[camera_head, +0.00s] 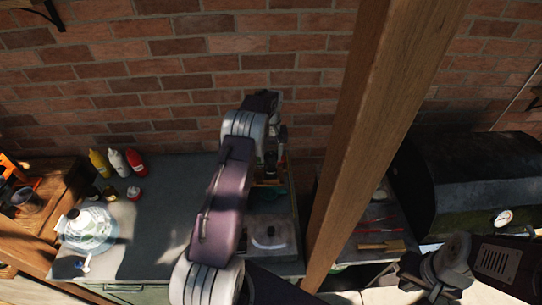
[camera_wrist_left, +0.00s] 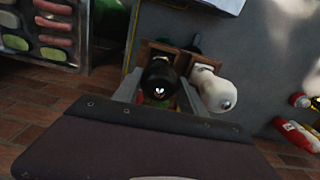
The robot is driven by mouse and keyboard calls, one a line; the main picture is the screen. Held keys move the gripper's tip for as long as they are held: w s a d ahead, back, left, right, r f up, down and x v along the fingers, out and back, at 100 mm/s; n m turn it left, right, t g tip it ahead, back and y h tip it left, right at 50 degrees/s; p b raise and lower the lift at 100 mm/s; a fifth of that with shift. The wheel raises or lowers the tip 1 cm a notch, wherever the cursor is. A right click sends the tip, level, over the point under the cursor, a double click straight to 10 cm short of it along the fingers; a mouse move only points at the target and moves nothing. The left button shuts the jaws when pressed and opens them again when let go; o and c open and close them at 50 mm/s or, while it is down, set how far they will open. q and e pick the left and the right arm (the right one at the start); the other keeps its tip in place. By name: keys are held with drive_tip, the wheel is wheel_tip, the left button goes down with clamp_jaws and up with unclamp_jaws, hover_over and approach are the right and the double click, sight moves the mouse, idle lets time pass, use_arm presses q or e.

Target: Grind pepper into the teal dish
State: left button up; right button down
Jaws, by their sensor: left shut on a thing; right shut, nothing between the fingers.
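My left gripper (camera_head: 271,158) is at the far end of my left arm, over the back of the grey counter. It is shut on a dark pepper mill (camera_wrist_left: 160,80), seen end-on between the fingers in the left wrist view. A white mill (camera_wrist_left: 212,88) is right beside it. A wooden caddy (camera_wrist_left: 150,48) shows behind both mills; I cannot tell whether the dark mill is clear of it. My right gripper (camera_head: 432,276) is shut and empty at the lower right.
A wooden post (camera_head: 350,150) stands right of my left arm. Yellow (camera_head: 99,163), white (camera_head: 118,162) and red (camera_head: 135,160) bottles stand at the counter's back left. A glass dome (camera_head: 90,229) stands at the front left. A black grill (camera_head: 470,180) is at the right.

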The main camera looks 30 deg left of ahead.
sight(270, 154)
idle(0.3)
use_arm(q)
drive_tip(key=o, duration=1.4)
drive_tip(key=shift+a, duration=0.1)
drive_tip(key=shift+c, duration=0.2)
wheel_tip(270, 154, up, 8)
drive_tip(key=shift+w+r+b, duration=0.1)
drive_tip(key=shift+b, duration=1.05)
drive_tip(key=shift+r, duration=0.45)
drive_tip(key=shift+f, duration=0.1)
